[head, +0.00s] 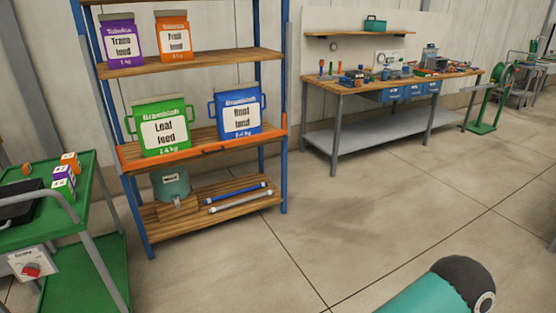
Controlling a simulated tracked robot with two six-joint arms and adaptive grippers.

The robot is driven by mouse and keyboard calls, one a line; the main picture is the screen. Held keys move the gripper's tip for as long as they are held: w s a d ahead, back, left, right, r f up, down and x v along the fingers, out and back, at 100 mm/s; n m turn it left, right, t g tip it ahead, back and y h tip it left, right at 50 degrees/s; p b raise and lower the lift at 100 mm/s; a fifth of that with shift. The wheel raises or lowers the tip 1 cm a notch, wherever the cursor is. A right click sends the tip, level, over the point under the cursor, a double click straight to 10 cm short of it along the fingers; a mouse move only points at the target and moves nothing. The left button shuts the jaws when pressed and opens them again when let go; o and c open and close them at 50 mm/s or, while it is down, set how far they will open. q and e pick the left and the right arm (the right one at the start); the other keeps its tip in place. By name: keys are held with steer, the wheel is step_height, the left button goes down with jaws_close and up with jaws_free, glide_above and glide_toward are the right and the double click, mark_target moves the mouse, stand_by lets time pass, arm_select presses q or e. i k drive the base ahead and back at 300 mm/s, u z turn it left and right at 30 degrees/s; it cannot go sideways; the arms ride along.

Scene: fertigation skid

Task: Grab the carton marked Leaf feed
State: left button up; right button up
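Neither of my grippers is in view, and nothing of mine touches the carton.
An orange front edge (262,137) runs along the middle shelf. Purple (121,42) and orange (173,37) cartons stand above; a teal container (170,182) and two tubes (240,195) lie below. A green cart (85,165) stands left. Open floor (330,230) lies right.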

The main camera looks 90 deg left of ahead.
mark_target(64, 186)
steer(key=z, duration=0.65)
steer(key=i, duration=0.25)
steer(key=u, duration=2.9)
steer(key=i, duration=0.35)
steer(key=u, duration=2.25)
steer(key=k, duration=0.3)
steer(key=u, duration=0.65)
steer(key=i, duration=1.35)
steer(key=z, duration=0.5)
